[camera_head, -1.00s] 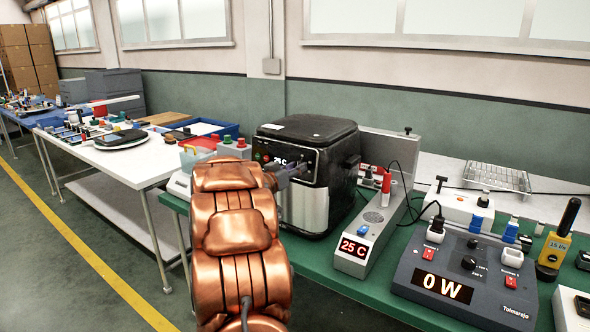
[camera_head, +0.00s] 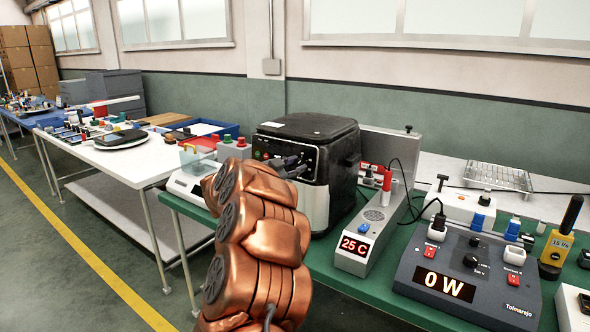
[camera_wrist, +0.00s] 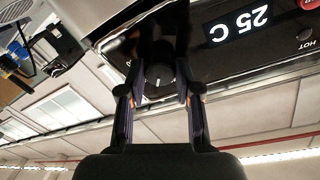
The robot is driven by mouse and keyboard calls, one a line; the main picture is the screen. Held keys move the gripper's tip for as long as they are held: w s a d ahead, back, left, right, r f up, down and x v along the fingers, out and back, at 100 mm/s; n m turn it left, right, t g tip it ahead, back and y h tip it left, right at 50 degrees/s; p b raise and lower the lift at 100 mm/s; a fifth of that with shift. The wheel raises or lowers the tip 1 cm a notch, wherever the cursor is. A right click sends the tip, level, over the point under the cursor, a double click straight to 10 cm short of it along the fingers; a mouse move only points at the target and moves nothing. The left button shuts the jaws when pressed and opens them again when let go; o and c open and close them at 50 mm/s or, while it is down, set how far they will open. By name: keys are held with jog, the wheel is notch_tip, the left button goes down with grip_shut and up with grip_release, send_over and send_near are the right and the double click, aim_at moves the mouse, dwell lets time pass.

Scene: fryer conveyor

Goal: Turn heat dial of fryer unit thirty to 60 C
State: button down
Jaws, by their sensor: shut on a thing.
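The fryer unit (camera_head: 330,170) is a black and silver box on the green table. Its front panel faces my arm. In the wrist view, upside down, the panel's display (camera_wrist: 238,25) reads 25 C. The dark round heat dial (camera_wrist: 159,76) with a pale pointer mark sits between my fingers. My gripper (camera_wrist: 157,92) is shut on the dial, one finger on each side. In the head view my gripper (camera_head: 291,166) is at the upper front of the fryer, and the dial is hidden there.
A grey probe unit (camera_head: 352,250) reading 25 C stands right of the fryer. Further right is a grey power meter (camera_head: 465,280) reading 0 W. A white scale (camera_head: 188,184) is to the left. A white table (camera_head: 110,158) stands beyond it.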

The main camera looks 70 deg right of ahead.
jog(key=shift+f+m+y+b, duration=0.1)
jog(key=shift+m+y+b, duration=0.2)
jog(key=shift+m+b, duration=1.15)
jog(key=shift+m+p, duration=0.6)
jog(key=shift+m, duration=0.25)
jog(key=c, duration=0.8)
grip_release()
jog(key=v, duration=1.2)
jog(key=shift+w, duration=0.1)
